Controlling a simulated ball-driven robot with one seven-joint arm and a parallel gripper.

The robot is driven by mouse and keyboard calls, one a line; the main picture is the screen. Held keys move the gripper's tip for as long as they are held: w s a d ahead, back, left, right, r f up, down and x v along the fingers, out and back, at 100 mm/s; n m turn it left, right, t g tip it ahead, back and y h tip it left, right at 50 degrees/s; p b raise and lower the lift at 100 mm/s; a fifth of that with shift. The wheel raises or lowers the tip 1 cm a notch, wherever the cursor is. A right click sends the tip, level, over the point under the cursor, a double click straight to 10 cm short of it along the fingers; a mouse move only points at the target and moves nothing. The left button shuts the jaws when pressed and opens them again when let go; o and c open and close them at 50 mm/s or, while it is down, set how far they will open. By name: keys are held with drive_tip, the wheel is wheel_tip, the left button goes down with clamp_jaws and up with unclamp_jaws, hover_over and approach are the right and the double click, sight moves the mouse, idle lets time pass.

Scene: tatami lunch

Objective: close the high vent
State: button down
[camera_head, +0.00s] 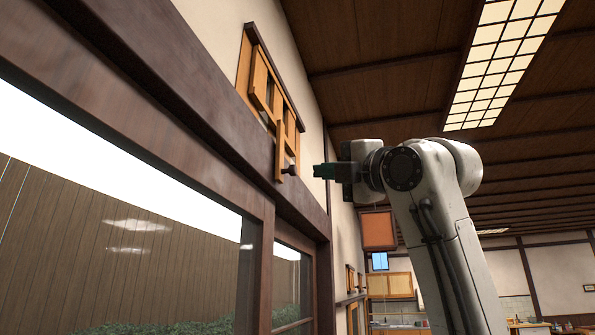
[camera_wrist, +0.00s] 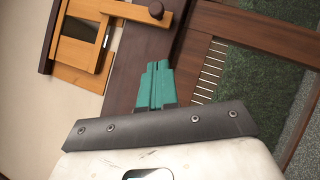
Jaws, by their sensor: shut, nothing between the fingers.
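The high vent (camera_head: 266,92) is an orange wooden frame with a sliding panel, set in the wall above the dark beam. A wooden arm hangs from it with a dark round knob (camera_head: 288,170) at its lower end. In the wrist view the vent (camera_wrist: 92,42) is at the upper left, with a dark opening in it, and the knob (camera_wrist: 156,10) is at the top. My gripper (camera_head: 318,171) has teal fingers, shut and empty, a little right of the knob in the head view. In the wrist view the fingertips (camera_wrist: 157,66) lie below the knob, apart from it.
A dark beam (camera_head: 165,95) runs below the vent, over large glass windows (camera_head: 110,230). An orange box-like panel (camera_head: 378,230) hangs further back. A lit ceiling panel (camera_head: 500,60) is overhead. Open room lies to the right, with a counter (camera_head: 400,325) far back.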

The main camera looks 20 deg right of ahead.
drive_tip(key=p, duration=0.4)
approach(284, 170)
drive_tip(key=a, duration=0.3)
drive_tip(key=shift+w+d+r+p, duration=0.25)
drive_tip(key=shift+w+p, duration=0.1)
drive_tip(key=shift+w, duration=0.3)
drive_tip(key=shift+w+d+r+p, duration=0.25)
drive_tip(key=shift+w+p, duration=0.15)
drive_tip(key=shift+w, duration=0.2)
drive_tip(key=shift+w+d+r+p, duration=0.25)
drive_tip(key=shift+w+p, duration=0.1)
drive_tip(key=shift+w, duration=0.3)
